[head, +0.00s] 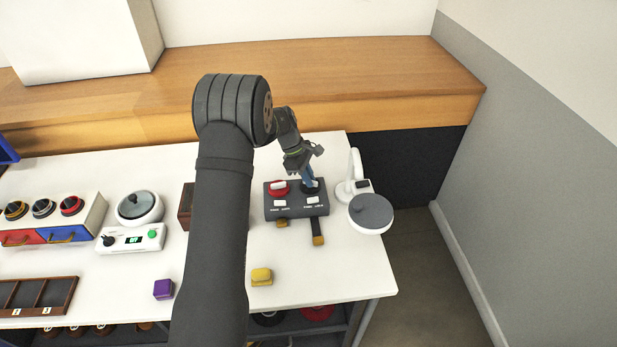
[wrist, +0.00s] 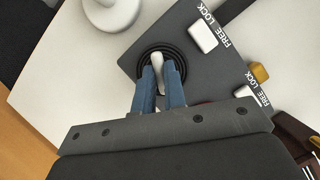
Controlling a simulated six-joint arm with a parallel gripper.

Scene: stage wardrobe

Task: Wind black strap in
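A grey two-reel box (head: 297,209) stands on the white table, with a red reel (head: 279,190) on its left and a black reel (head: 312,186) on its right. My gripper (head: 308,182) is over the black reel. In the wrist view its blue fingers (wrist: 161,78) are shut on the reel's white handle (wrist: 157,62). The black strap (head: 316,226) runs out from the box's front and ends in a yellow tip (head: 318,240). It also shows partly in the wrist view (wrist: 232,10). White FREE/LOCK switches show; the black reel's switch (wrist: 203,36) is beside it.
A white stand with a round grey-topped disc (head: 371,211) is right of the box. A yellow block (head: 262,276) and purple block (head: 163,289) lie in front. A brown box (head: 186,206) is to the left, partly behind my arm.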

